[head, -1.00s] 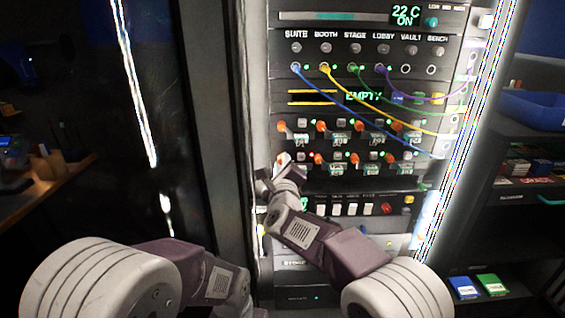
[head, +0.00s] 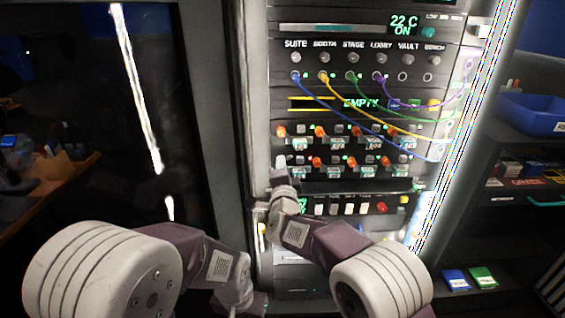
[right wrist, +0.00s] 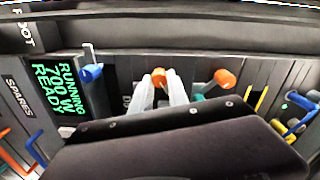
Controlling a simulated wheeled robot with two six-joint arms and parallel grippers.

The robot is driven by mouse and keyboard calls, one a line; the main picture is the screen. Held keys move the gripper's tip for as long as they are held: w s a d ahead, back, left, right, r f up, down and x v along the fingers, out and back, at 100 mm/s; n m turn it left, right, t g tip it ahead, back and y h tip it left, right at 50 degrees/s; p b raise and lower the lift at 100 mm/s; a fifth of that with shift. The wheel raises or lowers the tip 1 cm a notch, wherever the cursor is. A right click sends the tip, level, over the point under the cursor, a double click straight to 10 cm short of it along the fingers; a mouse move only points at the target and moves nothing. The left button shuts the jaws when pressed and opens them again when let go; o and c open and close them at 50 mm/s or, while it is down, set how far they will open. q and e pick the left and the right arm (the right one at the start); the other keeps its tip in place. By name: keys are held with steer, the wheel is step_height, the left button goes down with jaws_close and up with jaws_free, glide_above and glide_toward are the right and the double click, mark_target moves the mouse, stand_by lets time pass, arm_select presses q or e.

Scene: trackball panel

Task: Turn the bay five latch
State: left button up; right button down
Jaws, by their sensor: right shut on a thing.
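The panel has two rows of bays with orange latches (head: 319,131). The lower row's leftmost latch, where bay five appears to be, is mostly hidden behind my right gripper (head: 281,162) in the head view. In the right wrist view, my right gripper (right wrist: 162,90) has its two pale fingers closed around an orange latch knob (right wrist: 159,75). Another orange knob (right wrist: 222,79) stands free to the right of the fingers there. The bay numbers are too small to read. My left arm shows at the lower left, but its gripper cannot be seen.
Coloured cables (head: 375,118) hang across the panel above and beside the bays. A row of white buttons and a red one (head: 382,208) lies below. In the wrist view, a blue knob (right wrist: 92,73) and a green-lettered screen (right wrist: 55,88) are left of the fingers.

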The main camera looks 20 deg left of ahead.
steer(key=shift+n+p, duration=0.85)
steer(key=shift+n, duration=0.65)
steer(key=shift+f, duration=0.1)
steer(key=c, duration=1.3)
jaws_free()
steer(key=b+v, duration=0.2)
steer(key=v, duration=0.7)
steer(key=shift+s, duration=0.1)
